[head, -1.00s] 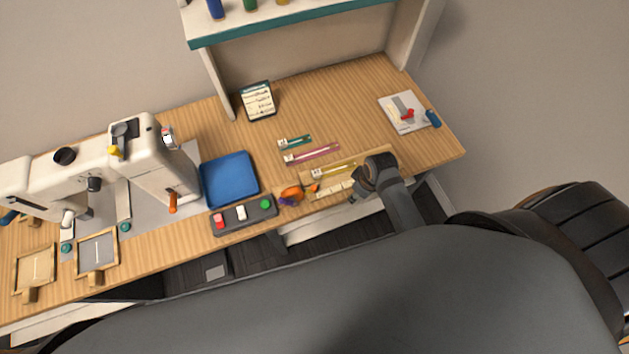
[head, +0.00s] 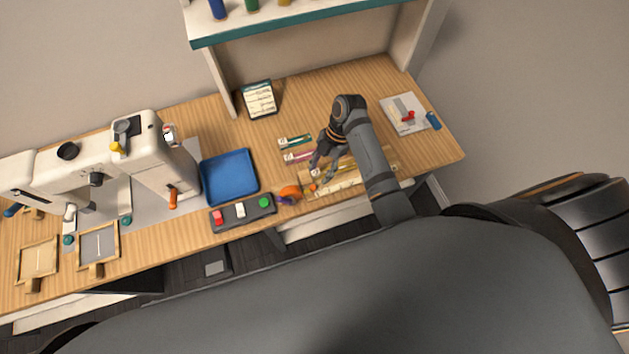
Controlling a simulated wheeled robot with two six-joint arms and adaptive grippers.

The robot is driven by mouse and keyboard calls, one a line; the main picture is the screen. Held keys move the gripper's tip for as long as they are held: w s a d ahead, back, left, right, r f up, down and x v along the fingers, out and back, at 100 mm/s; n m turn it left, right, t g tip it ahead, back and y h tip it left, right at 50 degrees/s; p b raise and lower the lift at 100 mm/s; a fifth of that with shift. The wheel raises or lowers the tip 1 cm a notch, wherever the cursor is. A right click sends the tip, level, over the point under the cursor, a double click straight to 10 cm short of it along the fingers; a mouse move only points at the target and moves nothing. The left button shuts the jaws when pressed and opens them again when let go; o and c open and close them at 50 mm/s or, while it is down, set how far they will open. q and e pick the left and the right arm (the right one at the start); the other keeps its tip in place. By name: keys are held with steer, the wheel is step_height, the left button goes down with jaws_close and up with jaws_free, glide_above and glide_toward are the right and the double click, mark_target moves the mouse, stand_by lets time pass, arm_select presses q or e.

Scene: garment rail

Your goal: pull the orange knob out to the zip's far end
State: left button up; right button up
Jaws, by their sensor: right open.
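A small orange knob (head: 312,187) shows at the left end of a pale strip, likely the zip (head: 350,180), on a wooden board (head: 306,181) near the table's front edge. My right gripper (head: 322,172) is open, its fingers pointing down just above and beside the knob, apart from it as far as I can tell. My right arm hides part of the board and the strip's right part. My left gripper is not in view.
An orange and purple object (head: 288,193) lies left of the knob, beside a button panel (head: 242,212). A teal packet (head: 295,140) and a pink one (head: 298,156) lie behind. A blue tray (head: 229,177) and a sewing machine (head: 150,160) stand left.

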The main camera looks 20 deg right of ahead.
mark_target(313, 187)
steer(key=x, duration=0.6)
steer(key=shift+s+a+f, duration=0.1)
steer(key=shift+f, duration=0.25)
jaws_close()
